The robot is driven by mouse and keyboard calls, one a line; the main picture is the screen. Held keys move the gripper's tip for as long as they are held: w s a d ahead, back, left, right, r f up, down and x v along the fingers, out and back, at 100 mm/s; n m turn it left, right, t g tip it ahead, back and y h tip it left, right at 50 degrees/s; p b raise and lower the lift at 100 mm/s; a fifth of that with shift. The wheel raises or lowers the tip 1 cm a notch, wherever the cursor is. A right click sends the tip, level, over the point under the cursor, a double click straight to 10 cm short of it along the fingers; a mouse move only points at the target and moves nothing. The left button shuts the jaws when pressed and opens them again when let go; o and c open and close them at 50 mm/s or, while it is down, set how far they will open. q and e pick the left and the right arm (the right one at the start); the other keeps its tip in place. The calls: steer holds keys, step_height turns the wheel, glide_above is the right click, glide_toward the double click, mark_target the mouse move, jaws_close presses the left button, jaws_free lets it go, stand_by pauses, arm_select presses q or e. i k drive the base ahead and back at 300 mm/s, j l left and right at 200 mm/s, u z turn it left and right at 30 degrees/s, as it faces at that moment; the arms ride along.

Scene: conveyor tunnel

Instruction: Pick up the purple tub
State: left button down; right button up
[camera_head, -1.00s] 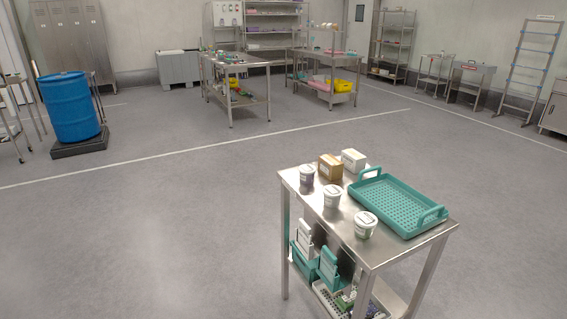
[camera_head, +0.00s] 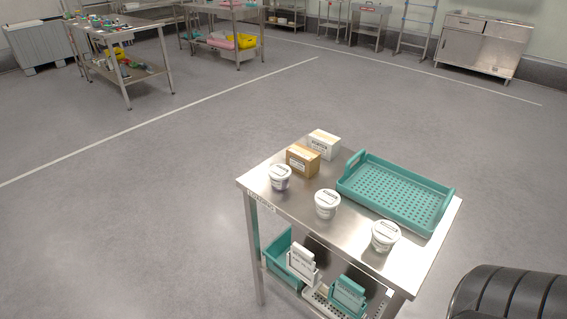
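The purple tub (camera_head: 280,178) stands upright near the left corner of a steel table (camera_head: 262,184). It is a small cup with a white lid, and purple shows through its side below the lid. Two similar white-lidded tubs stand to its right along the front edge: a pale one (camera_head: 327,204) in the middle and one with a greenish tint (camera_head: 385,237) at the right. Nothing covers the purple tub. Neither of my grippers is in view.
A brown box (camera_head: 303,160) and a white box (camera_head: 324,144) stand behind the purple tub. An empty teal tray (camera_head: 447,203) fills the table's right side. Teal bins (camera_head: 283,262) sit on the lower shelf. Open floor lies around the table.

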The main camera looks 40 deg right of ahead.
mark_target(279, 175)
steer(key=i+j+z, duration=0.2)
steer(key=i+z, duration=0.3)
steer(key=i+j+z, duration=0.25)
steer(key=z, duration=0.2)
steer(key=i+j+z, duration=0.3)
steer(key=j+z, duration=0.2)
steer(key=i+j+z, duration=0.2)
steer(key=j+z, duration=0.25)
steer(key=i+j+z, duration=0.1)
steer(key=j+z, duration=0.4)
steer(key=j, duration=0.15)
